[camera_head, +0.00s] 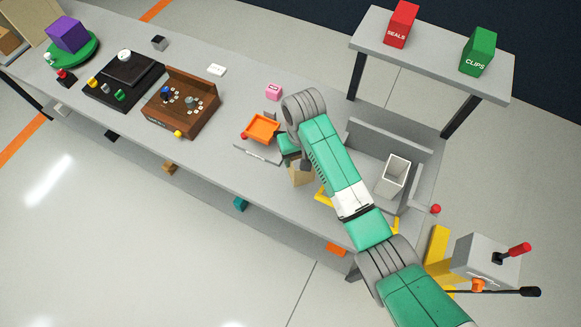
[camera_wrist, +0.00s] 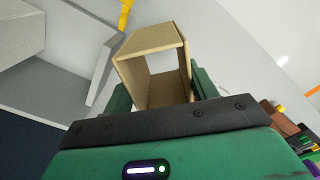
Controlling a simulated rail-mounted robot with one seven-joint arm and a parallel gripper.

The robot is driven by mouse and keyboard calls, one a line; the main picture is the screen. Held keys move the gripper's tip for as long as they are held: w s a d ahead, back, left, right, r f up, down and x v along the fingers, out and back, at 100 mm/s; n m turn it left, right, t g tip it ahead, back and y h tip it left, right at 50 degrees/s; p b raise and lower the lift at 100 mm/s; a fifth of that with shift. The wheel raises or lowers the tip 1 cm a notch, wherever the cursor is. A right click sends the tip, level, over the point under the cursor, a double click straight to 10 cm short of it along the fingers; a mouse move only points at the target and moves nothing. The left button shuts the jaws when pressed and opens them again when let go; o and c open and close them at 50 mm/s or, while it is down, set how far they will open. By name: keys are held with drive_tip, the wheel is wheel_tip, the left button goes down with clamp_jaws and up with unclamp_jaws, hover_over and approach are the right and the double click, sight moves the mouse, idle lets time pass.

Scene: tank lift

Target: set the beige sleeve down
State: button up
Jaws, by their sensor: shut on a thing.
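The beige sleeve (camera_wrist: 148,40) is a hollow, open-ended square tube. My gripper (camera_wrist: 160,88) is shut on it, with a green finger at each side in the wrist view. In the head view the sleeve (camera_head: 302,175) shows below my gripper (camera_head: 304,162), near the front edge of the grey bench, partly hidden by my arm. A pale surface shows through its opening. I cannot tell whether it touches the bench.
Left of the sleeve is a grey scale-like device with an orange tray (camera_head: 262,128). Right of my arm, a white open box (camera_head: 396,175) stands in a grey walled bay with yellow corner marks (camera_head: 323,196). A raised shelf (camera_head: 435,55) holds red and green boxes.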

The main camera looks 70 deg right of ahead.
wheel_tip(320, 180, down, 8)
drive_tip(key=shift+r+b, duration=0.15)
drive_tip(key=shift+b, duration=0.35)
drive_tip(key=o, duration=1)
wheel_tip(320, 180, up, 12)
drive_tip(key=shift+r+p, duration=0.1)
drive_tip(key=shift+p, duration=0.75)
